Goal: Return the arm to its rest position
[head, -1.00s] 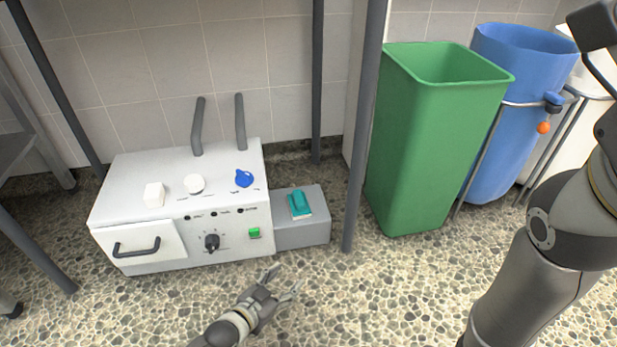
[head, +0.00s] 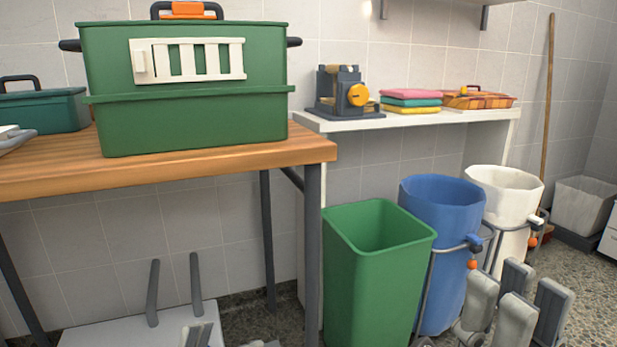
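My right gripper (head: 515,298) is at the lower right of the head view, with its grey finger parts pointing up and gaps between them. It looks open, and I see nothing held in it. It appears in front of the blue bin (head: 440,225) and the white bin (head: 508,190). Small grey parts at the bottom edge, by the white machine (head: 115,334), may belong to my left gripper; too little shows to tell its state. Most of both arms is out of the picture.
A green crate (head: 190,125) stands on the wooden table (head: 300,148) at left. A green bin (head: 372,275) stands beside the blue bin. A white shelf (head: 345,123) behind holds a device (head: 340,92), folded towels (head: 410,98) and a wooden box (head: 478,100). Some floor shows at far right.

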